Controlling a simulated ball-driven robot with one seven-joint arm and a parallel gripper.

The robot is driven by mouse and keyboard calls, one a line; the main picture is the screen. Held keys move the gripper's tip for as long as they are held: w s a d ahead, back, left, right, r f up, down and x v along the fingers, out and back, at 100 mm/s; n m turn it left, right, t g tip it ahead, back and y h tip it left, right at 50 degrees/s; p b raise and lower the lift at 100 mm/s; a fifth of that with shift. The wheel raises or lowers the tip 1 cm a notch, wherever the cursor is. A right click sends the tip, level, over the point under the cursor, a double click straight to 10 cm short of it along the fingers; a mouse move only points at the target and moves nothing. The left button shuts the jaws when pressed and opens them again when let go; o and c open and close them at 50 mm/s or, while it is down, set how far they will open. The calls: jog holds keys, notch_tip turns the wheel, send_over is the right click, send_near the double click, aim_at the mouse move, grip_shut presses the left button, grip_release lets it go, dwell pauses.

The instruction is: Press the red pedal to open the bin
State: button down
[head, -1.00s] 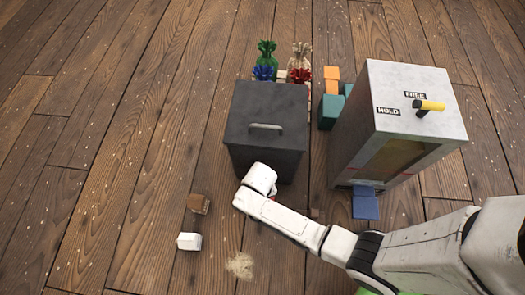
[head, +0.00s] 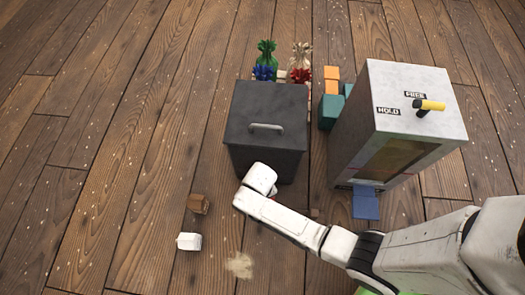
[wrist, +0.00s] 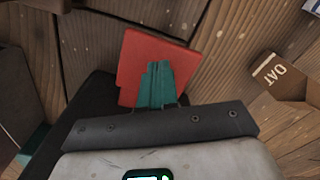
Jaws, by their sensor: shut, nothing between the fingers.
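The dark grey bin (head: 265,110) stands in the middle of the head view, its lid flat and closed, with a bar handle (head: 265,128) on top. The red pedal (wrist: 135,55) shows as a flat plate in the wrist view; in the head view my arm hides nearly all of it at the bin's front foot. My gripper (wrist: 158,70) is shut and empty, its teal fingers over the middle of the pedal. I cannot tell whether the fingertips touch it. In the head view the fingers are hidden under my wrist.
A grey cabinet (head: 410,95) with a yellow-tipped lever (head: 430,105) and a blue pedal (head: 366,204) stands right of the bin. A brown block (head: 198,204) and a white block (head: 189,241) lie at front left. Tied sacks (head: 266,53) stand behind the bin. The left floor is clear.

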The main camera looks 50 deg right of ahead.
jog(key=shift+f+b, duration=1.05)
jog(key=shift+f, duration=0.6)
jog(key=shift+f+b, duration=0.65)
jog(key=shift+f, duration=0.1)
notch_tip(320, 180, up, 9)
jog(key=p, duration=0.9)
jog(key=shift+r+p, duration=0.15)
jog(key=shift+p, duration=0.15)
